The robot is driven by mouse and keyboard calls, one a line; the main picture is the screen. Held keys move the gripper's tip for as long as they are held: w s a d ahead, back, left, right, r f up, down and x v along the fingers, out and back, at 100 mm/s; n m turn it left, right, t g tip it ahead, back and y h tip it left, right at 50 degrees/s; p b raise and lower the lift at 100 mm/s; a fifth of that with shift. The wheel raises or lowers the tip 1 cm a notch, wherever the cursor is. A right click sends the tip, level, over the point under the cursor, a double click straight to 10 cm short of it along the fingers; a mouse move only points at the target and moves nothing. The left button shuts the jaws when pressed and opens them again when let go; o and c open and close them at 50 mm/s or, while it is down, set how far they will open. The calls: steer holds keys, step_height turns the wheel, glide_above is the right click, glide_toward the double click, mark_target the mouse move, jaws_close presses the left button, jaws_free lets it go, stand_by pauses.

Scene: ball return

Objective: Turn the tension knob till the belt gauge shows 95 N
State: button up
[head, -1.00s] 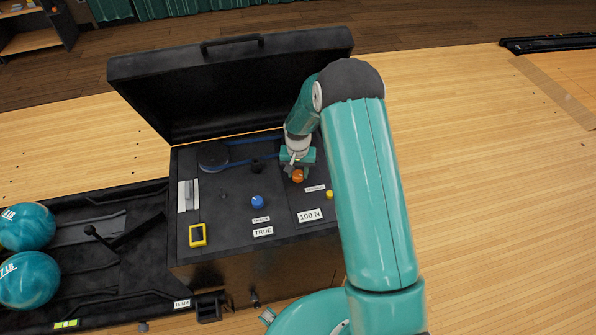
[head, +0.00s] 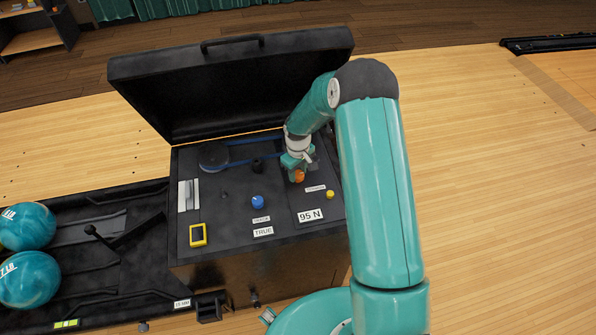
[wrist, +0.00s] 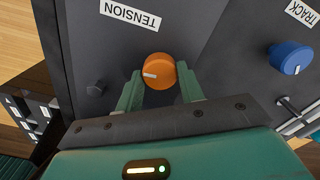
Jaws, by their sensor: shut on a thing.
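The orange tension knob (head: 299,176) stands on the right part of the black machine's panel. In the wrist view the knob (wrist: 158,71) has a white pointer mark on its left side, below the TENSION label (wrist: 131,15). My gripper (head: 297,167) is shut on the knob, with one green finger on each side of it in the wrist view (wrist: 160,88). The belt gauge (head: 311,215) reads 95 N. The blue belt (head: 250,161) runs from a dark pulley (head: 213,156) toward my gripper, which hides its right end.
A blue knob (head: 258,201) sits left of the gauge, above a TRUE display (head: 263,231). A small yellow button (head: 330,194) is right of the orange knob. The raised lid (head: 230,85) stands behind the panel. Teal balls (head: 28,226) rest on the left rack.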

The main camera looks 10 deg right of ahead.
mark_target(298, 174)
steer(key=shift+n, duration=0.6)
steer(key=o, duration=1)
step_height(298, 174, up, 14)
steer(key=shift+f, duration=0.1)
